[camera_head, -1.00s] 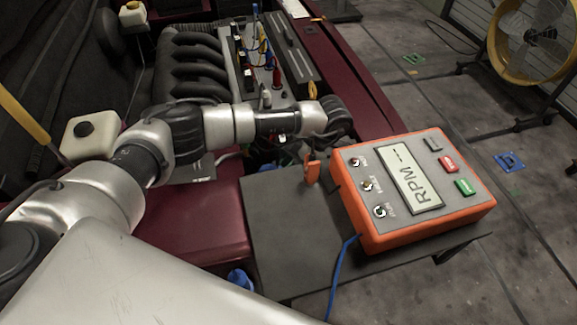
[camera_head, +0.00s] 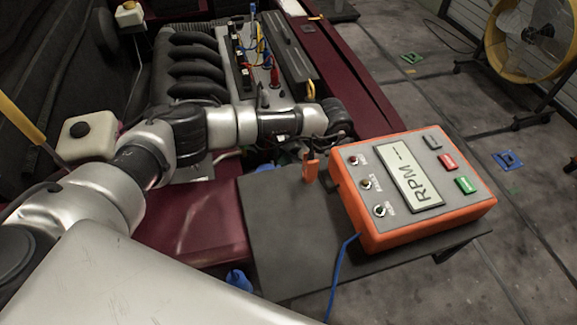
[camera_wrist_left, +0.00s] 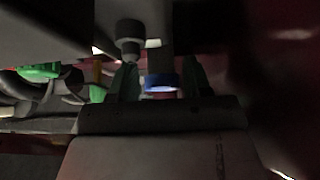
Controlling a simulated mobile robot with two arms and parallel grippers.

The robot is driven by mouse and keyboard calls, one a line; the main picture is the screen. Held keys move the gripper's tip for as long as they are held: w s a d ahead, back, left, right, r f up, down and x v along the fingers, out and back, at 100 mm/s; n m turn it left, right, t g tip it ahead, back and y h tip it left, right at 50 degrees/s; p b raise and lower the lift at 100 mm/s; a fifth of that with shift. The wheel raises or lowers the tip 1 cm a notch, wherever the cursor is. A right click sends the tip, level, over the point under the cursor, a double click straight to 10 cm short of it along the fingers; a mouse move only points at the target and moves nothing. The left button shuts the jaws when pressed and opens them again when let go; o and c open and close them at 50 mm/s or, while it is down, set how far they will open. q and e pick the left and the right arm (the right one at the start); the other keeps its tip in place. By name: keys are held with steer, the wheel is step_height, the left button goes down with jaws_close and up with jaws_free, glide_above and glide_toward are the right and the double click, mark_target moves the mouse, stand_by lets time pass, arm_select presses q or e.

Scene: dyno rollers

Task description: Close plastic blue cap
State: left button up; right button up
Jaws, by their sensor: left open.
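The blue cap (camera_wrist_left: 161,80) shows in the left wrist view as a small blue ring with a bright lower edge, in dim light. My left gripper (camera_wrist_left: 160,70) is open, with one dark greenish finger on each side of the cap. A gap seems to show between the cap and each finger; I cannot tell whether either touches. In the head view my left arm reaches over the engine bay's front edge, and its wrist and the bay hide the gripper and the cap. My right gripper is in neither view.
An orange RPM box (camera_head: 412,190) stands on a dark grey table (camera_head: 285,240), with an orange clip (camera_head: 311,171) beside it. A black engine manifold (camera_head: 190,65) and a white reservoir (camera_head: 90,138) lie around my arm. A dark knob-like part (camera_wrist_left: 129,38) hangs near the left finger.

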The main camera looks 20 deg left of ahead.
arm_select(q)
steer(key=shift+r, duration=0.1)
steer(key=v, duration=1)
steer(key=shift+w+d+r+p, duration=0.15)
steer(key=shift+d+r+p, duration=0.1)
steer(key=shift+p, duration=0.1)
steer(key=shift+a, duration=0.1)
